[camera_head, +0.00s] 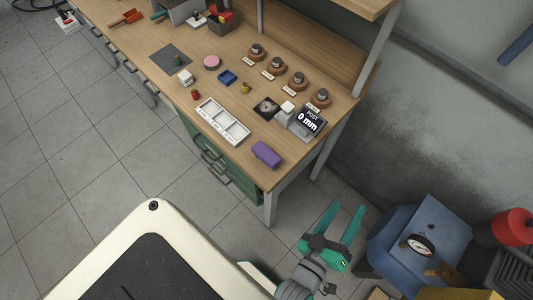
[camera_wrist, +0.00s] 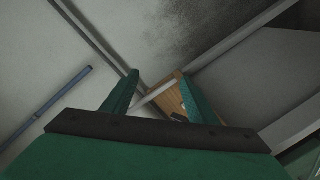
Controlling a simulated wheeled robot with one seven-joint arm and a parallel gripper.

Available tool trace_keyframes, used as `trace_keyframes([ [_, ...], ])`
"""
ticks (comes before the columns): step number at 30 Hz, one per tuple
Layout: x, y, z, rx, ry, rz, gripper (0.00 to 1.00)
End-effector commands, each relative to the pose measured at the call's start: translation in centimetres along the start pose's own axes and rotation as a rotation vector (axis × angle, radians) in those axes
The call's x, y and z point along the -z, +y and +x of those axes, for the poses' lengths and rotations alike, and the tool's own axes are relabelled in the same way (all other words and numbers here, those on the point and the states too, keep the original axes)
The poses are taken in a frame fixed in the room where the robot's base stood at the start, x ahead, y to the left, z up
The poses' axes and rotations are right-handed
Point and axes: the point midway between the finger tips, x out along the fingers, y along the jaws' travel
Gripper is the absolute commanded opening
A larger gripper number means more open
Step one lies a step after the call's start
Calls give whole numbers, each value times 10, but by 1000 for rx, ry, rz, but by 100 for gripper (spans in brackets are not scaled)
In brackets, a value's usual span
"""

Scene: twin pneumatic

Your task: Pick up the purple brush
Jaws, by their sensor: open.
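The purple brush (camera_head: 266,155) is a small purple block-like thing lying on the wooden workbench (camera_head: 180,80), near its front right corner in the head view. My gripper (camera_head: 347,209) has teal fingers and is open and empty. In the head view it is in front of the bench's right end, to the lower right of the brush and well apart from it. In the wrist view my gripper (camera_wrist: 160,76) shows two spread fingers with part of a wooden surface (camera_wrist: 167,97) between them. I cannot make out the brush there.
A white compartment tray (camera_head: 223,122) and a display reading 0 mm (camera_head: 311,121) stand near the brush. Several round knobbed pieces (camera_head: 298,80) line the bench's back. A blue unit with a gauge (camera_head: 421,245) and a red part stands at the right.

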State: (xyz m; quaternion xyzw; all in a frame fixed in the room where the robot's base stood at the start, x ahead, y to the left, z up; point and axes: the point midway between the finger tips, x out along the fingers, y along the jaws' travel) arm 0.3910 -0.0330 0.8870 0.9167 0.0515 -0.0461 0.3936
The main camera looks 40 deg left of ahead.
Motion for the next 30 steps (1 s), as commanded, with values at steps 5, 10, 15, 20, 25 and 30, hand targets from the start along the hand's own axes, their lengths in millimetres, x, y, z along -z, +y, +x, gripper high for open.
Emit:
trace_keyframes([
  [5,25,40,62,-90,16,-252,53],
  [10,54,81,109,-194,-15,-445,53],
  [15,87,124,144,-300,-83,-587,53],
  [20,116,162,167,-383,-181,-673,53],
  [25,141,195,180,-434,-309,-715,53],
  [30,158,215,184,-429,-452,-715,53],
])
